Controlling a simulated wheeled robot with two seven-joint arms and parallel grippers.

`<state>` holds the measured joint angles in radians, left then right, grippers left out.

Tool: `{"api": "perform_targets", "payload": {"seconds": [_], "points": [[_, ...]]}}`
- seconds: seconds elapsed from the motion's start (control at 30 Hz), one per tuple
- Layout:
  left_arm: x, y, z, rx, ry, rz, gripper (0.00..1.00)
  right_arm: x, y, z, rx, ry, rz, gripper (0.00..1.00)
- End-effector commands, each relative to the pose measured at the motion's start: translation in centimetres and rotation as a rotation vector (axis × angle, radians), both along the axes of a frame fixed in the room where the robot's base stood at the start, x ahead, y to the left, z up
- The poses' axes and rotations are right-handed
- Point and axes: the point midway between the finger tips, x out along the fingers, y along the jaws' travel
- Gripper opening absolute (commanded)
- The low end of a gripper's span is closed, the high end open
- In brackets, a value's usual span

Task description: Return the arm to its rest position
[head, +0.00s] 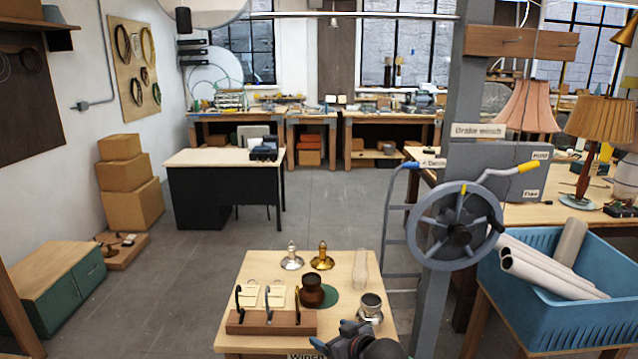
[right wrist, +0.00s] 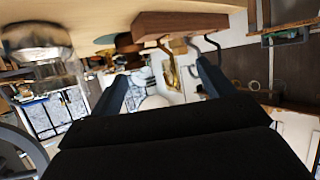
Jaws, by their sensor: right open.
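My right gripper (head: 338,336) is at the bottom of the head view, at the front edge of the small wooden table (head: 262,268). Its blue fingers point up and to the left. In the right wrist view the two fingers (right wrist: 158,86) stand apart with nothing held between them. The table's wooden hook rack (head: 272,322) is just left of the gripper, and a silver-and-glass fitting (head: 370,308) is just behind it. Both also show in the right wrist view, where the picture is tipped over. My left gripper is in neither view.
The table also holds a brown pot (head: 312,291), a silver base (head: 291,259), a brass base (head: 322,260) and a clear glass tube (head: 361,268). A grey post with a winch wheel (head: 455,226) stands close right, beside a blue crate (head: 560,300) of rolls.

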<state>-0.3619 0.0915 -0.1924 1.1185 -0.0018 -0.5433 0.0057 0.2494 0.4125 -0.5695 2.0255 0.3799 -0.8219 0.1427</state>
Motion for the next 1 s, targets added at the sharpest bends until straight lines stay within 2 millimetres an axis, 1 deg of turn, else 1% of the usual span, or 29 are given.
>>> {"api": "perform_targets", "payload": {"seconds": [0.1, 0.27, 0.47, 0.57, 0.67, 0.87, 1.0], "points": [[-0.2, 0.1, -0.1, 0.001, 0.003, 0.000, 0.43, -1.0, -0.1, -0.7, -0.005, 0.018, -0.008, 0.81], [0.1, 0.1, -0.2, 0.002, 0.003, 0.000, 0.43, -2.5, -0.5, -1.7, -0.017, 0.048, -0.025, 0.81], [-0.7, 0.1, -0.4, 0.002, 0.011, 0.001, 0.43, -5.4, -1.4, -3.5, -0.040, 0.101, -0.055, 0.81], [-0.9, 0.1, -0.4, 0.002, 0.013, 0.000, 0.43, -7.5, -2.2, -4.8, -0.059, 0.144, -0.080, 0.81], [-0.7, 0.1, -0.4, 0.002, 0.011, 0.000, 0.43, -10.2, -3.4, -6.3, -0.081, 0.197, -0.112, 0.81], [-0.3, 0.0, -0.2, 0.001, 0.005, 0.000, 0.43, -16.0, -6.2, -9.0, -0.136, 0.316, -0.183, 0.81], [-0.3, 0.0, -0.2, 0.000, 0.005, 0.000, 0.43, -20.3, -8.6, -10.6, -0.177, 0.404, -0.237, 0.81]]}}
